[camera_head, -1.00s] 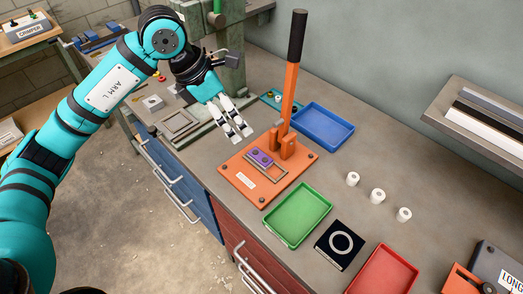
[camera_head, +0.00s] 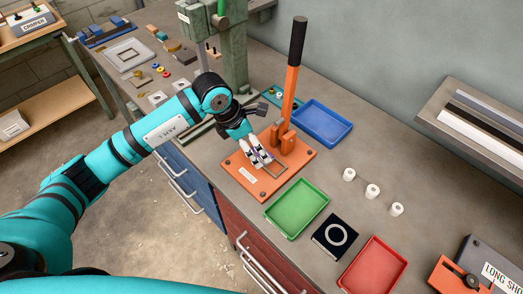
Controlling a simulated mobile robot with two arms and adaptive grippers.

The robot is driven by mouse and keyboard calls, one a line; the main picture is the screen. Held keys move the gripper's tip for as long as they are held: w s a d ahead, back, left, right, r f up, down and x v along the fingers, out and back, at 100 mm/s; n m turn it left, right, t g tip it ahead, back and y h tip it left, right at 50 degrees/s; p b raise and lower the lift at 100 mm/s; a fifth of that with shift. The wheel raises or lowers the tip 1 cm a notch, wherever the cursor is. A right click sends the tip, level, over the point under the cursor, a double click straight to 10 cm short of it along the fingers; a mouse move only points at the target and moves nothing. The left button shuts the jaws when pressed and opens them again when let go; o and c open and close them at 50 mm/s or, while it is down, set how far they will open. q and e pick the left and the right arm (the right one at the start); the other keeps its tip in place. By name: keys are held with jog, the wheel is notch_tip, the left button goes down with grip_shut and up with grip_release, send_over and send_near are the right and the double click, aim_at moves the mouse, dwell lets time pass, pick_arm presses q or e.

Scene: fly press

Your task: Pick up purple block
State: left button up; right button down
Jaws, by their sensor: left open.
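The purple block (camera_head: 257,163) sits in a small frame on the orange press base (camera_head: 293,166), mostly covered by my left gripper's fingers. My left gripper (camera_head: 258,159) is open, its pale fingertips pointing down at the block. The fingers seem to be over or around the block; I cannot tell whether they touch it. The press has an orange lever with a black handle (camera_head: 298,38) standing just behind, to the right of my gripper. My right gripper is not in view.
A blue tray (camera_head: 348,138) lies behind the press, a green tray (camera_head: 322,193) and a red tray (camera_head: 398,263) in front. Three white cylinders (camera_head: 372,191) stand to the right. A black plate with a white ring (camera_head: 327,248) lies between the green and red trays.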

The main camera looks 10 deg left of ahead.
pick_arm(q)
jog(key=shift+p+x, duration=0.5)
jog(key=shift+x, duration=1.35)
jog(key=shift+s+d+r, duration=0.1)
jog(key=shift+s, duration=0.05)
jog(key=c, duration=1.5)
